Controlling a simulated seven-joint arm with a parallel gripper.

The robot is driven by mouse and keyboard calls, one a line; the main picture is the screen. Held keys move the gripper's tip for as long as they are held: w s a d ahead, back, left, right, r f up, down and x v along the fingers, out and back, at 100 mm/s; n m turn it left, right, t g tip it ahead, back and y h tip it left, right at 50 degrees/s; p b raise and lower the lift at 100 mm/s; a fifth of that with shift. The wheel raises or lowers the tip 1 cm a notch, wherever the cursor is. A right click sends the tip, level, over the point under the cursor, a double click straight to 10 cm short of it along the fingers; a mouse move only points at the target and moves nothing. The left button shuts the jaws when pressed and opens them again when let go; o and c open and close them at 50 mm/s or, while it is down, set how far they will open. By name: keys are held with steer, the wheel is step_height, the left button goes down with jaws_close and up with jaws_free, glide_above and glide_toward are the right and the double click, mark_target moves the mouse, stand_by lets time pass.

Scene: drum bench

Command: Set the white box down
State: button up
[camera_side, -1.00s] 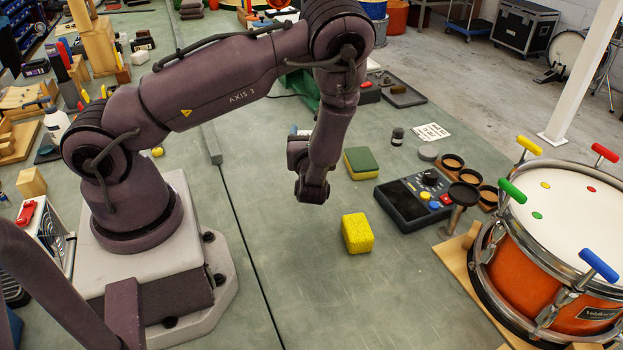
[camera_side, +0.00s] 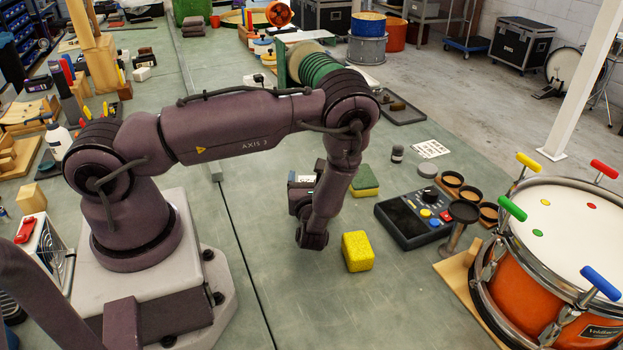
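My gripper (camera_side: 303,196) hangs low over the middle of the bench, left of the yellow sponge. The wrist and the last arm link stand in front of it, so its fingers and anything between them are hidden. A small pale patch with a blue edge shows at its upper side. I cannot tell whether that patch is part of the gripper or of a held box.
The yellow sponge (camera_side: 358,251) lies close right of my wrist. A green-topped sponge (camera_side: 365,182) lies behind. A black control box (camera_side: 412,215), small round cups and an orange drum (camera_side: 535,265) stand to the right. Bare bench lies in front of the wrist.

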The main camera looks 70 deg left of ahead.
steer(key=shift+o, duration=0.5)
steer(key=shift+r, duration=0.1)
steer(key=shift+d+r, duration=0.1)
steer(key=shift+d, duration=0.1)
steer(key=v, duration=1.1)
steer(key=shift+s+d, duration=0.1)
steer(key=shift+s, duration=0.05)
steer(key=shift+d+r, duration=0.1)
steer(key=shift+r, duration=0.05)
steer(key=s+d+r+n+h, duration=0.1)
steer(key=s+r+n+h, duration=0.2)
steer(key=r, duration=0.7)
steer(key=s+d+r+n+h, duration=0.2)
steer(key=s+r+n+h, duration=0.1)
steer(key=r+n+h, duration=0.5)
steer(key=s+d+r+n+g+h, duration=0.1)
steer(key=s+r+n+h, duration=0.3)
steer(key=r+n, duration=0.7)
steer(key=shift+d+r+h, duration=0.7)
steer(key=shift+r+h, duration=0.1)
steer(key=shift+r, duration=0.05)
